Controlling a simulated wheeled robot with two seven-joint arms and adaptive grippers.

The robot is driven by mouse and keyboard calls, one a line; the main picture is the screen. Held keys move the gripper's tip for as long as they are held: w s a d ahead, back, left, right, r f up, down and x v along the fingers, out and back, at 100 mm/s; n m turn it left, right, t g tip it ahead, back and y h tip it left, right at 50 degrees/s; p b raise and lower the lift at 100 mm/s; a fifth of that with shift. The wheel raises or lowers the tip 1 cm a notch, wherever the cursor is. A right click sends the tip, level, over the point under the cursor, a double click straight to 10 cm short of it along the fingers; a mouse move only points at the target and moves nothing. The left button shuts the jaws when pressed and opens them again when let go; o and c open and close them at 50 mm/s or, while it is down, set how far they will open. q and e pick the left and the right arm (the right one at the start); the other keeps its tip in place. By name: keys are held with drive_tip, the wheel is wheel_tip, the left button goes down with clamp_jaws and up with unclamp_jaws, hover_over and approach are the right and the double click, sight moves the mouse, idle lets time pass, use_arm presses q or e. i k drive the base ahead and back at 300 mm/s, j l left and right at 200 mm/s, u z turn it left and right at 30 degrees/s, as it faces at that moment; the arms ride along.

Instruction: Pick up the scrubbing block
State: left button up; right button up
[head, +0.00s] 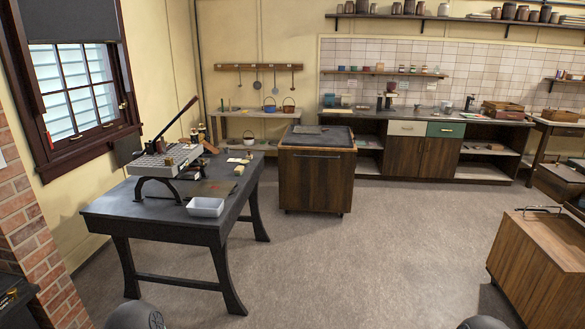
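No object can be told for certain as the scrubbing block. Several small things lie on the dark work table (120,212) at the left, among them a pale flat item (238,160) and a small light-brown block (239,170) near its right edge. They are too small to identify. A lever press (165,163) stands on the same table, with a white tub (205,207) at the table's front. Neither gripper is in view; only dark rounded parts of my arms show at the bottom edge.
A wooden cabinet (316,180) stands right of the table, and a long counter (415,155) runs along the back wall. Another wooden cabinet (540,262) is at the lower right. The grey floor (370,260) between them is clear. A brick wall (35,215) borders the left.

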sight(239, 171)
drive_tip(key=i, duration=2)
